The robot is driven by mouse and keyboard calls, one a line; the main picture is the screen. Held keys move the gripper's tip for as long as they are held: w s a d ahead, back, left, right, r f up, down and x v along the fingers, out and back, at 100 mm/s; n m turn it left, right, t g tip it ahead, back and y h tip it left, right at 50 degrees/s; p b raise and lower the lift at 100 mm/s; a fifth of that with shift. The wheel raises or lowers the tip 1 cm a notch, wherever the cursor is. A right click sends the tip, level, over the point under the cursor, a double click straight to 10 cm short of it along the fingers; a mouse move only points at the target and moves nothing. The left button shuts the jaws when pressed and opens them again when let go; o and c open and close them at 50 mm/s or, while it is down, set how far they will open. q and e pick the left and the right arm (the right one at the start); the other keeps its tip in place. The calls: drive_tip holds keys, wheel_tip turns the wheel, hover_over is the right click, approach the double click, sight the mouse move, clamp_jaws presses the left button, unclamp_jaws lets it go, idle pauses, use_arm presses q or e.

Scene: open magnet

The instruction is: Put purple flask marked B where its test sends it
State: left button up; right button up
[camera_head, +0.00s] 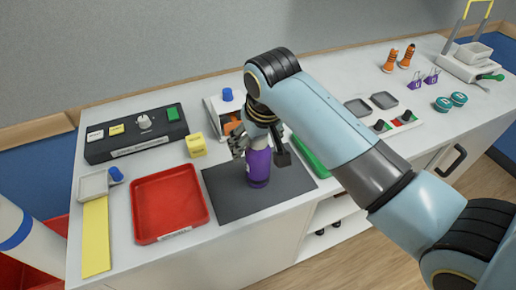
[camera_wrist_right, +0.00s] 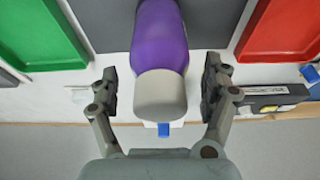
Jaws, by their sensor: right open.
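The purple flask (camera_head: 258,168) stands on the dark grey mat (camera_head: 228,200) in the head view; no letter on it can be read. In the right wrist view the flask (camera_wrist_right: 160,35) shows its purple body and a pale grey cap (camera_wrist_right: 160,95). My right gripper (camera_head: 262,140) is at the flask's top in the head view. In the right wrist view the gripper (camera_wrist_right: 160,88) is open, with a finger on each side of the cap and visible gaps between. My left gripper is not in view.
A red tray (camera_head: 168,203) lies left of the mat, and a green tray (camera_head: 311,157) lies right, partly hidden by my arm. Behind are a black box with a green button (camera_head: 145,121), a yellow block (camera_head: 196,145) and a white unit with a blue knob (camera_head: 227,95).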

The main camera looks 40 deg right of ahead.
drive_tip(key=shift+w+f, duration=0.15)
drive_tip(key=shift+f, duration=0.25)
drive_tip(key=shift+c, duration=0.4)
drive_tip(key=c, duration=1.4)
drive_tip(key=shift+r, duration=0.2)
